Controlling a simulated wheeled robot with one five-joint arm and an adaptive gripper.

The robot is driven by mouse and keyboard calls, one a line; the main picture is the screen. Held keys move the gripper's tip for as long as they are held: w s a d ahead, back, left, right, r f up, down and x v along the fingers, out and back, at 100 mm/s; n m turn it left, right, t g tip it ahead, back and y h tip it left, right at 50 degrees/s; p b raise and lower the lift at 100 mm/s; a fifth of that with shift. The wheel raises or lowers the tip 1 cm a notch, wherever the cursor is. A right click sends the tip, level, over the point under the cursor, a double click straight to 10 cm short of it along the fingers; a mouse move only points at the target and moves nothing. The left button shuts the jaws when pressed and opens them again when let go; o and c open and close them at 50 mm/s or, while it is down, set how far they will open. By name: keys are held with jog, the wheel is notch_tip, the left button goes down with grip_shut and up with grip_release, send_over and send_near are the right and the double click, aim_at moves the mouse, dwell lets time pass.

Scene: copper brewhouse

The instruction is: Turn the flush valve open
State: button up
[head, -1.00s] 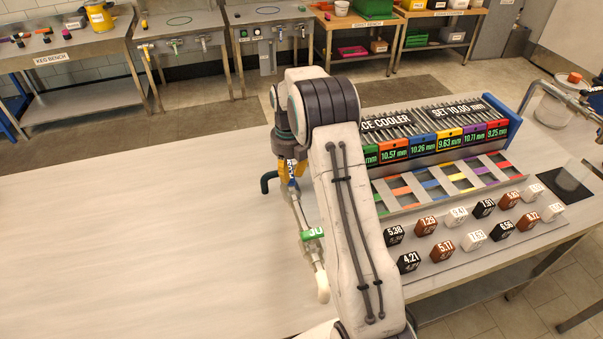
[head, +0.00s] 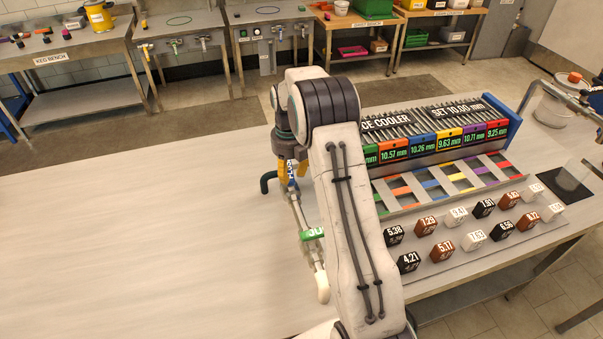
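A metal pipe fitting (head: 297,213) stands on the bench just left of my arm, with a green band (head: 311,235) and a white curved end (head: 322,287) toward the front. A small blue part and a partly covered label (head: 291,168) show at its far end, probably the flush valve. My gripper (head: 291,172) points down over this end, its yellow finger parts on either side of the label. My arm and gripper hide most of the valve, so I cannot tell its handle position or whether the fingers touch it.
A dark curved pipe (head: 267,181) stands close left of my gripper. The cooler rack (head: 440,140) with coloured readout tags and several numbered blocks (head: 472,240) lie right of my arm. The bench (head: 130,240) is clear on the left.

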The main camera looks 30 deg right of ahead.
aim_at(290, 176)
jog(key=shift+o, duration=0.3)
jog(key=shift+f, duration=0.1)
notch_tip(290, 176, up, 6)
jog(key=p, duration=0.4)
dwell(0.3)
notch_tip(290, 176, up, 12)
dwell(0.7)
jog(key=shift+m, duration=0.3)
